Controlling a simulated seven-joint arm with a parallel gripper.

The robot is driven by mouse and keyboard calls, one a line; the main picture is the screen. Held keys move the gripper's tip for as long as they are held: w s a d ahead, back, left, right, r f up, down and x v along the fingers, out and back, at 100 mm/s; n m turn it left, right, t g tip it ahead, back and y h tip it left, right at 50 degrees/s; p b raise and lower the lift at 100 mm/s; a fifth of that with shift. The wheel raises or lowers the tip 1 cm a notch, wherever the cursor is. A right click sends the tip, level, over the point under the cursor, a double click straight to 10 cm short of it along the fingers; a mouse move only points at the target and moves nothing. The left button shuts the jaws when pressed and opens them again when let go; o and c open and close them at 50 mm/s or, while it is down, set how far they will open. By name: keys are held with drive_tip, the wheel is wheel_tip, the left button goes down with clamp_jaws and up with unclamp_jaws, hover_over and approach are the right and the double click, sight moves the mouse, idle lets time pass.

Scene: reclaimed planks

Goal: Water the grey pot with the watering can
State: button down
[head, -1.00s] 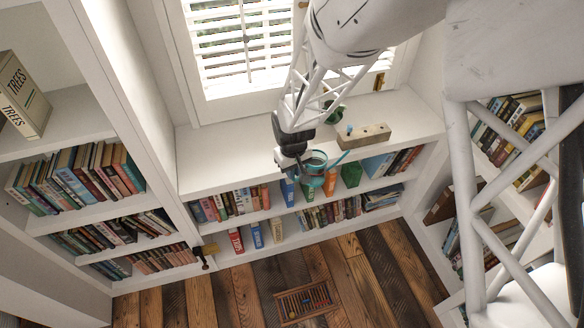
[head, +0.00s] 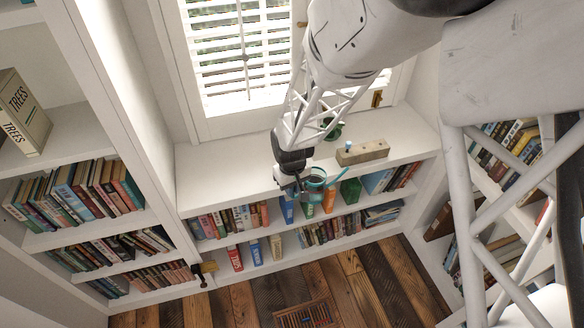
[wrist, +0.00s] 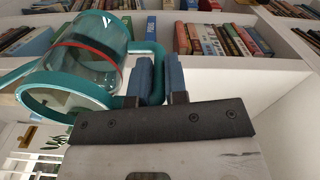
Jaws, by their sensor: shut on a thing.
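My gripper (head: 299,192) is shut on the handle of a watering can (head: 316,185), held in front of the window shelf's edge. In the wrist view the watering can (wrist: 97,55) has a clear body, teal rims and handle, and a red band; its handle runs to the two blue finger pads (wrist: 158,80). A dark green plant (head: 333,130) stands on the window shelf, partly behind my arm. Leaves (wrist: 54,143) also show at the lower left of the wrist view. I cannot make out a grey pot clearly; the arm and can hide part of that area.
A pale block with holes (head: 363,152) lies on the window shelf (head: 215,165), right of my arm. Bookshelves stand below, left and right. The shelf's left part is clear. A floor vent (head: 305,314) is set in the planks.

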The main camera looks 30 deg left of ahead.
drive_tip(key=w+a, duration=0.3)
drive_tip(key=a, duration=0.7)
drive_tip(key=w+a+f, duration=0.1)
drive_tip(key=w+a, duration=0.3)
drive_tip(key=a, duration=0.7)
drive_tip(key=w+a+f, duration=0.1)
drive_tip(key=w+a, duration=0.3)
drive_tip(key=a, duration=0.6)
drive_tip(key=shift+w+a+f, duration=0.2)
drive_tip(key=shift+w+a, duration=0.05)
drive_tip(key=shift+a, duration=0.15)
drive_tip(key=shift+r, duration=0.1)
drive_tip(key=shift+w+d+r+g+y, duration=1.05)
drive_tip(key=shift+r+g+y, duration=0.15)
drive_tip(key=shift+g+y, duration=0.1)
drive_tip(key=shift+w+d+r, duration=0.15)
drive_tip(key=shift+r, duration=0.25)
drive_tip(key=shift+w+d+r+g+y, duration=0.2)
drive_tip(key=shift+r, duration=0.5)
drive_tip(key=shift+w+d+r+g+y, duration=0.15)
drive_tip(key=shift+r+g+y, duration=0.05)
drive_tip(key=shift+r, duration=0.45)
drive_tip(key=shift+v, duration=0.85)
